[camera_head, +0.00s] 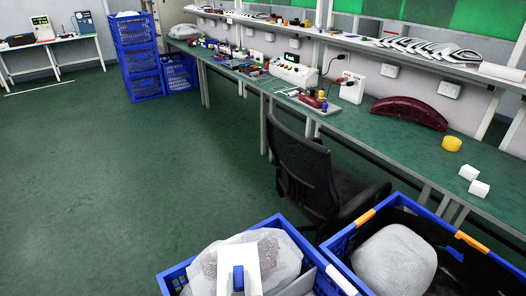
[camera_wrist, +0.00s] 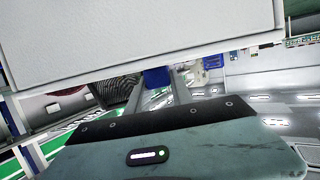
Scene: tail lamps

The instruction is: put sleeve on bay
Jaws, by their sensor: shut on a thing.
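In the wrist view my gripper (camera_wrist: 163,76) has two grey fingers, with a blue part at the tip. It is shut on a flat, pale panel, which I take to be the sleeve (camera_wrist: 140,35). The panel fills the top of that view and hides what lies behind it. In the head view a white piece (camera_head: 238,247) with a blue block in it shows over the left blue crate (camera_head: 176,277); I cannot tell whether it is the same sleeve. Neither view shows clearly which place is the bay.
The left crate holds a white-wrapped bundle (camera_head: 290,262). The right crate (camera_head: 335,243) holds another (camera_head: 395,262). A black chair (camera_head: 305,165) stands behind them. The green bench (camera_head: 385,130) carries a dark red lamp (camera_head: 410,112) and yellow tape (camera_head: 452,144). Open floor (camera_head: 130,180) lies left.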

